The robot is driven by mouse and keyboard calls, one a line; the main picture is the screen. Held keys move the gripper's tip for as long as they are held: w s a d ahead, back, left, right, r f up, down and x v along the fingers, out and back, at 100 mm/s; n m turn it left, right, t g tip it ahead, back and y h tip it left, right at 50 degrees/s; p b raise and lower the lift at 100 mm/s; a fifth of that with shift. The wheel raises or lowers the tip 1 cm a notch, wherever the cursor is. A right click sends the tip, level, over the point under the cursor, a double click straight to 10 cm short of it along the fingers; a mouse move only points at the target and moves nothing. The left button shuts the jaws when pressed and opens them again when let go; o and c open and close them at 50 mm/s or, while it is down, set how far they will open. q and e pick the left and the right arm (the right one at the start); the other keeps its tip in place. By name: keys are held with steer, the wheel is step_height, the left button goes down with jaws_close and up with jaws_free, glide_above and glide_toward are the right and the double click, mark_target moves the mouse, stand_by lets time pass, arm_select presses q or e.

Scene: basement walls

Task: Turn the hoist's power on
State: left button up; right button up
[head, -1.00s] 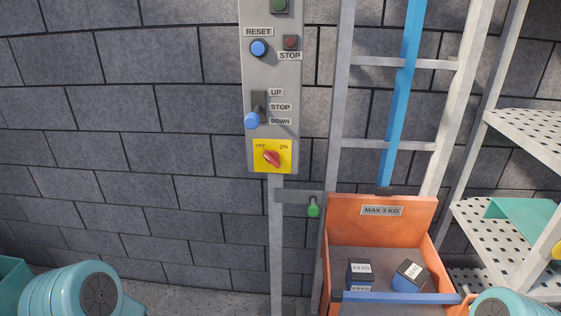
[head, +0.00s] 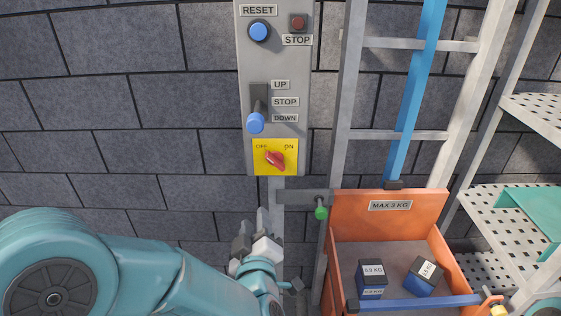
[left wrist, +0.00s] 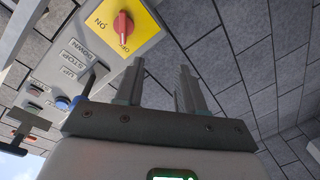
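The red power knob (head: 274,160) sits on a yellow plate marked OFF at left and ON at right, low on the grey control panel (head: 296,70). Its pointer leans toward OFF. The knob (left wrist: 123,28) also shows at the top of the left wrist view. My left gripper (head: 254,228) is below the yellow plate, apart from it. In the left wrist view its two fingers (left wrist: 161,72) stand apart with nothing between them.
Above the knob are a blue-tipped UP/STOP/DOWN lever (head: 256,122), a blue RESET button (head: 258,31) and a red STOP button (head: 297,22). Right of the panel are a green-tipped lever (head: 320,213) and an orange bin (head: 389,204) holding two dark weights. Perforated shelves (head: 535,110) stand at right.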

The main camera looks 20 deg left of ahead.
arm_select(q)
steer(key=d+r+t+h, duration=0.1)
steer(key=d+r, duration=0.3)
steer(key=p, duration=0.4)
glide_toward(274, 163)
steer(key=x, duration=0.8)
steer(key=shift+r, duration=0.1)
steer(key=shift+w+a, duration=0.15)
jaws_close()
